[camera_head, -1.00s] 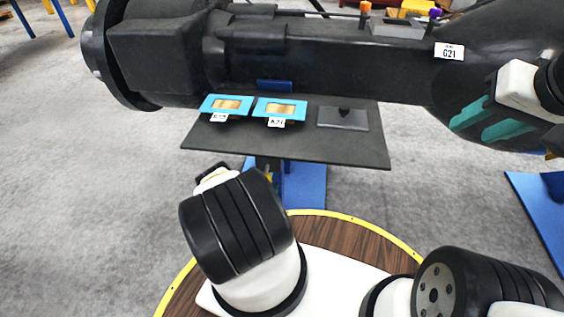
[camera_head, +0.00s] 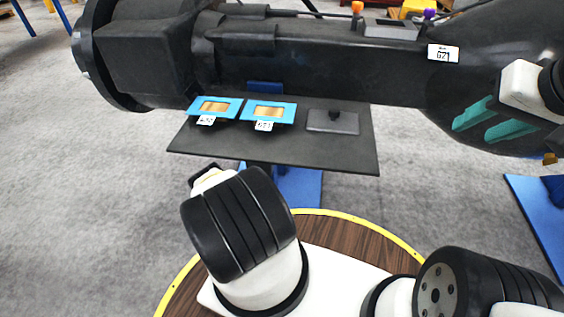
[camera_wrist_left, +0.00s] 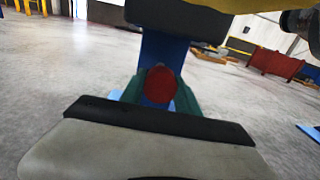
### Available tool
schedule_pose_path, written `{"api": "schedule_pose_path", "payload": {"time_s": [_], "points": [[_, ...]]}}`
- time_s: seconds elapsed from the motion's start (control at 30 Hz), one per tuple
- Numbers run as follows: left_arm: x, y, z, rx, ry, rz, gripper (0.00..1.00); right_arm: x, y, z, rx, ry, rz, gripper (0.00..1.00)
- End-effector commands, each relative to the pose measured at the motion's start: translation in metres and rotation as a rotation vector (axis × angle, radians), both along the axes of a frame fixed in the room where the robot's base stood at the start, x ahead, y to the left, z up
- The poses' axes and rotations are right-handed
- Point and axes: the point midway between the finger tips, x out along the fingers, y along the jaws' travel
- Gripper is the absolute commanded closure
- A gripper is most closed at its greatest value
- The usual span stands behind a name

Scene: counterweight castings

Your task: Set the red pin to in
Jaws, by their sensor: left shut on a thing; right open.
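The red pin shows in the left wrist view as a round, dull red end (camera_wrist_left: 160,85) in front of a blue upright. My left gripper (camera_wrist_left: 158,98) has its green fingers on either side of it and is shut on it. How far in the pin sits is not visible. In the head view the pin and left fingers are hidden; only my left arm shows, in front of the shelf. My right gripper (camera_head: 474,127), with teal fingers, is open and empty in front of the casting's right end.
Blue floor plates (camera_head: 540,205) lie below and right. Grey floor at left is clear.

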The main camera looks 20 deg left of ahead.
Motion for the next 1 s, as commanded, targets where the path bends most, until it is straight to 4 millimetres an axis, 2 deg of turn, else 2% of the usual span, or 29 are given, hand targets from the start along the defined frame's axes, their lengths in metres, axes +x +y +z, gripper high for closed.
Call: {"api": "schedule_pose_path", "payload": {"time_s": [0.1, 0.33, 0.37, 0.43, 0.47, 0.77, 0.87, 1.0], "points": [[-0.001, 0.008, 0.000, 0.003, 0.001, -0.001, 1.00, 0.000, 0.000, 0.000, 0.000, 0.000, 0.000, 0.58], [0.000, 0.008, 0.000, 0.003, 0.001, -0.002, 1.00, 0.000, 0.000, 0.000, 0.000, -0.001, 0.000, 0.58], [0.000, 0.008, 0.000, 0.003, 0.001, -0.002, 0.56, 0.000, 0.000, 0.000, 0.000, -0.001, 0.000, 0.58], [0.000, 0.008, 0.000, 0.003, 0.001, -0.002, 0.43, 0.000, 0.000, 0.000, 0.000, -0.001, 0.000, 0.58], [0.000, 0.008, 0.000, 0.003, 0.001, -0.002, 0.40, 0.000, 0.000, 0.000, 0.000, -0.001, 0.000, 0.58], [-0.001, 0.007, 0.000, 0.003, 0.002, -0.001, 0.40, 0.000, 0.000, 0.000, 0.000, 0.000, 0.000, 0.58], [-0.009, 0.007, -0.001, 0.001, 0.002, 0.001, 0.40, 0.000, 0.000, 0.000, 0.000, 0.000, 0.000, 0.58], [-0.031, 0.001, -0.001, -0.001, 0.004, 0.002, 0.40, 0.000, 0.000, 0.000, 0.000, 0.000, 0.000, 0.58]]}}
